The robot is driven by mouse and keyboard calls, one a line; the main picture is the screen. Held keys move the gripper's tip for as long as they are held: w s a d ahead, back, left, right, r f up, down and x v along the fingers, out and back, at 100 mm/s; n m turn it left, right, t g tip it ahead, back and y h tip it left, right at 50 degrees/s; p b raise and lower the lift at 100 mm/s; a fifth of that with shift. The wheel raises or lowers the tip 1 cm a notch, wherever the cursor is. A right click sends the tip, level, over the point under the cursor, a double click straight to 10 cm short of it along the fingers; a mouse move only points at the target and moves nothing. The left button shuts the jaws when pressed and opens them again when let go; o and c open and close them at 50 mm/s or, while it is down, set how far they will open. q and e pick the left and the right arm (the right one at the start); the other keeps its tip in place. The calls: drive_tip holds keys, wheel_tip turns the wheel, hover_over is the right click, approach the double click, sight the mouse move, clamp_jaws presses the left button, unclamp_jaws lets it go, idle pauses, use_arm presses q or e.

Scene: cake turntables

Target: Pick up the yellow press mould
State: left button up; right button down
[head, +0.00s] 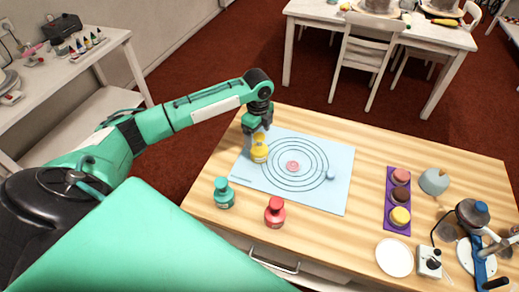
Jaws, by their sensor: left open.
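The yellow press mould (260,154) stands upright on the left part of the pale blue mat (335,195), at the edge of the printed rings. My left gripper (257,141) is directly over it, pointing down, with its fingers open around or just beside the mould's upper part. The gripper covers the mould's top, and I cannot tell whether the fingers touch it. My right gripper is not in view.
A teal mould (224,193) and a red mould (275,211) stand near the mat's front edge. A pink disc (292,166) and a small blue piece (330,175) lie on the mat. A purple tray (390,218) holds cakes. A white plate (394,258) and equipment are at right.

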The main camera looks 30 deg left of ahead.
sight(259, 144)
use_arm(q)
drive_tip(key=shift+f, duration=0.5)
drive_tip(key=f, duration=0.1)
drive_tip(key=f+p, duration=0.1)
drive_tip(key=f, duration=0.1)
drive_tip(key=shift+d+f+p, duration=0.25)
drive_tip(key=shift+f+p, duration=0.05)
drive_tip(key=shift+p, duration=0.05)
drive_tip(key=shift+f, duration=0.5)
drive_tip(key=c, duration=1.3)
drive_tip(key=shift+o, duration=0.2)
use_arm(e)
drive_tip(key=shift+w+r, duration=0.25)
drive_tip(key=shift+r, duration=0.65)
use_arm(q)
drive_tip(key=shift+r, duration=0.15)
